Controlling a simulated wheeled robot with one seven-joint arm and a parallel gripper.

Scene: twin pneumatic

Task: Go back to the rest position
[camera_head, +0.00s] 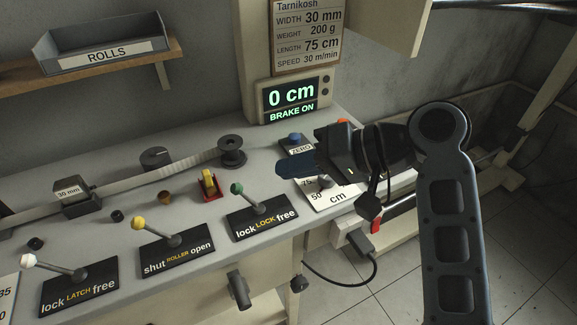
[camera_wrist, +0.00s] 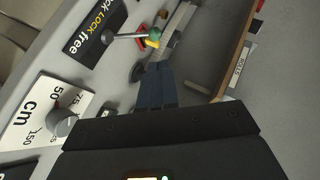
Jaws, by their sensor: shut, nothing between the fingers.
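My gripper (camera_head: 297,165) is shut and empty in the head view, above the right part of the grey bench, left of the dial plate marked "cm". Its dark fingers also show in the wrist view (camera_wrist: 157,85), pointing over the bench. My black wrist and arm reach in from the right and hide part of the cm plate. The display (camera_head: 291,98) reads "0 cm" and "BRAKE ON".
Levers with white (camera_head: 29,261), yellow (camera_head: 138,223) and green (camera_head: 237,188) knobs stand up along the bench front. A blue button (camera_head: 294,137) marked ZERO is close behind my gripper. A shelf with a ROLLS tray (camera_head: 103,43) hangs at upper left. Tiled floor lies right.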

